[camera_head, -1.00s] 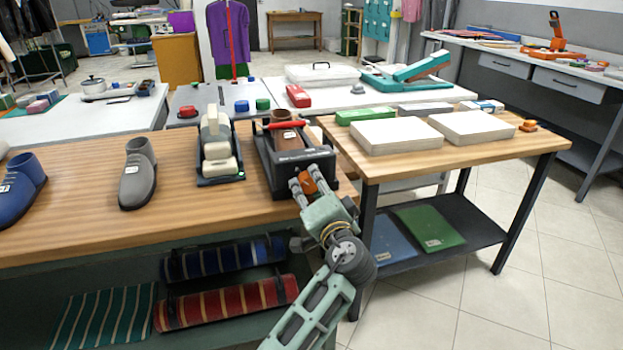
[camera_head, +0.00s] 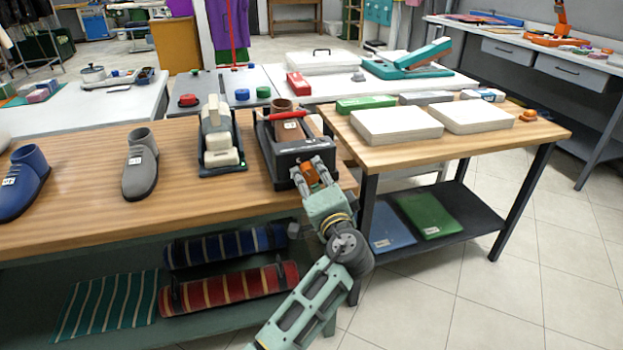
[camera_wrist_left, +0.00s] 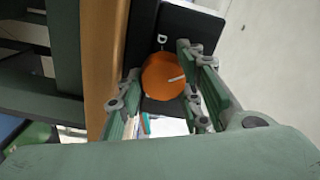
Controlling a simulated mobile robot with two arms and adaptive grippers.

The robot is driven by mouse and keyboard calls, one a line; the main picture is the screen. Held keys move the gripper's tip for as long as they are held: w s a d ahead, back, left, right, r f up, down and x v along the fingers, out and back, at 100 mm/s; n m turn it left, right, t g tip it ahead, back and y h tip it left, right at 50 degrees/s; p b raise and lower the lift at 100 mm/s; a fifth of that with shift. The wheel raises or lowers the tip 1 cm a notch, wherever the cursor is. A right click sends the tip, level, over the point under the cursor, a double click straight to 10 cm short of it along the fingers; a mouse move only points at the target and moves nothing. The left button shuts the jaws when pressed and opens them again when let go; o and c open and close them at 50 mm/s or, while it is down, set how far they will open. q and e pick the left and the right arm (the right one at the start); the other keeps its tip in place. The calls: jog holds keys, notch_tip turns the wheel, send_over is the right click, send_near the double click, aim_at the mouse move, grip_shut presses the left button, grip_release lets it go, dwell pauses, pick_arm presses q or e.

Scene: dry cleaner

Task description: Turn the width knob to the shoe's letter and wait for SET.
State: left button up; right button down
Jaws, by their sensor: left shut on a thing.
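The black shoe machine (camera_head: 272,165) stands at the right end of the wooden bench, holding a brown shoe (camera_head: 284,132) with a red bar across it. The orange width knob (camera_wrist_left: 163,76) is on its front face; a bit of the knob (camera_head: 311,171) also shows in the head view. A pale pointer line on the knob points right and slightly up. A small white letter, perhaps a D, is above the knob. My left gripper (camera_head: 308,179) is shut on the knob, with a finger on each side in the wrist view (camera_wrist_left: 160,92). No SET sign is readable. My right gripper is out of view.
A grey shoe (camera_head: 140,165), a blue shoe (camera_head: 22,185) and a black device with cream pads (camera_head: 220,145) stand left on the bench. A side table (camera_head: 385,152) to the right holds two white boxes. Striped rolls lie on the shelf below the bench.

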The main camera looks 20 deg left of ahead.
pick_arm(q)
jog(key=o, duration=1)
jog(key=shift+d+f, duration=0.2)
jog(key=shift+f, duration=0.25)
jog(key=shift+o, duration=0.3)
jog(key=shift+r, duration=0.1)
jog(key=shift+a+r, duration=0.1)
jog(key=v, duration=0.8)
